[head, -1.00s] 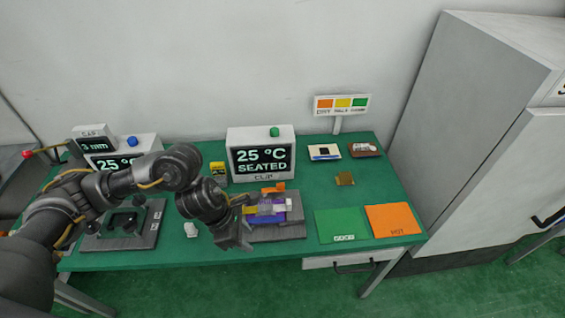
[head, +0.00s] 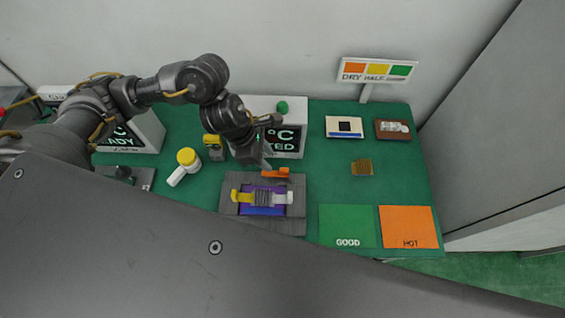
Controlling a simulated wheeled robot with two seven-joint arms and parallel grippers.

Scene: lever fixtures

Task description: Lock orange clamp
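The orange clamp (head: 276,173) is a small lever at the back edge of a dark grey fixture (head: 296,222) on the green table. In the fixture sits a purple block (head: 262,210) with a grey ribbed part (head: 264,197) on it, a yellow piece on its left and a pale piece on its right. My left gripper (head: 262,147) is just above and behind the clamp, with its lower end close to the clamp's left side. Contact and finger opening cannot be made out. My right gripper is not in view.
A display (head: 288,142) behind the fixture is partly hidden by my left arm. A yellow-and-white tool (head: 187,161) and a small yellow-topped box (head: 213,143) stand left. Green GOOD (head: 346,225) and orange HOT (head: 408,227) mats lie right. A large grey surface covers the lower foreground.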

